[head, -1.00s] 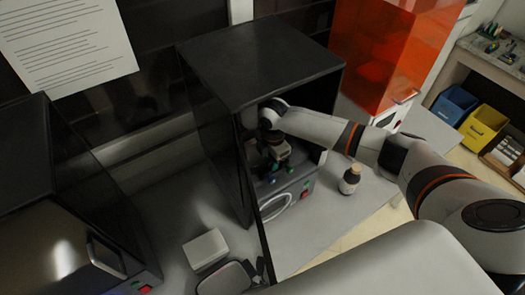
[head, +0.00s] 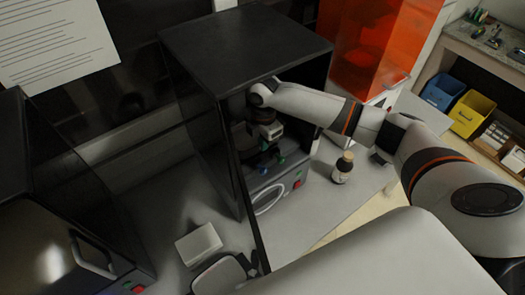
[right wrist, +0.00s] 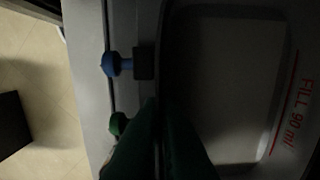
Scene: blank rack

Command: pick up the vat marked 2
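In the right wrist view a pale vat (right wrist: 235,90) with a dark rim and red "FILL 90 ml" lettering fills the right side. No number 2 is readable on it. My right gripper (right wrist: 160,125) has two dark green fingers close together at the vat's near-left wall; the wall seems to run between them, but I cannot tell if they press on it. In the head view my right gripper (head: 268,143) is inside the black open-fronted cabinet machine (head: 245,50), where the vat is hard to make out. My left gripper is not in view.
Blue (right wrist: 111,63) and green (right wrist: 118,123) knobs sit beside the vat. A brown bottle (head: 342,168) stands right of the machine. A white box (head: 198,245) lies on the counter left of it. A second dark machine (head: 60,200) is at far left.

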